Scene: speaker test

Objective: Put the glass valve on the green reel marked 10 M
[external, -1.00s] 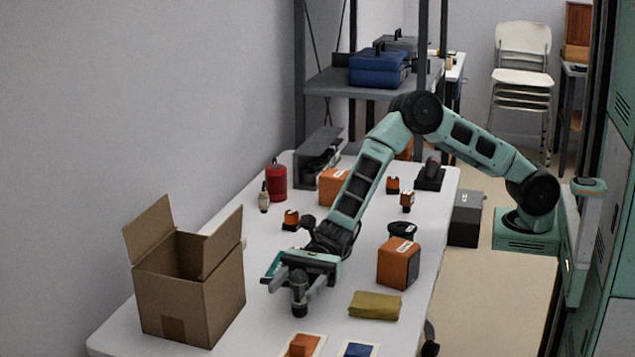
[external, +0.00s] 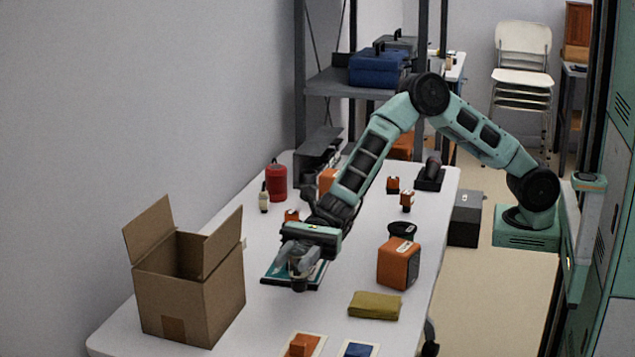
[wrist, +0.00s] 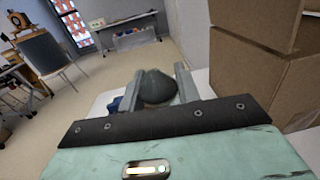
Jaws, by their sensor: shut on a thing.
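My gripper (external: 303,270) is over the middle of the white table, to the right of the cardboard box. It is shut on a dark grey, rounded thing. In the wrist view this thing (wrist: 157,86) sits between the two fingers; I cannot tell for sure that it is the glass valve. A flat teal and dark thing (external: 275,274) lies on the table below and behind the gripper, partly hidden by it. I can make out no green reel marked 10 M. A dark round thing with a pale label (external: 402,229) stands behind the orange box.
The open cardboard box (external: 190,300) stands close to the left of my gripper. An orange box (external: 398,265) and an olive folded cloth (external: 374,306) are to the right. A red cylinder (external: 276,182) and a small bottle (external: 264,198) stand farther back.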

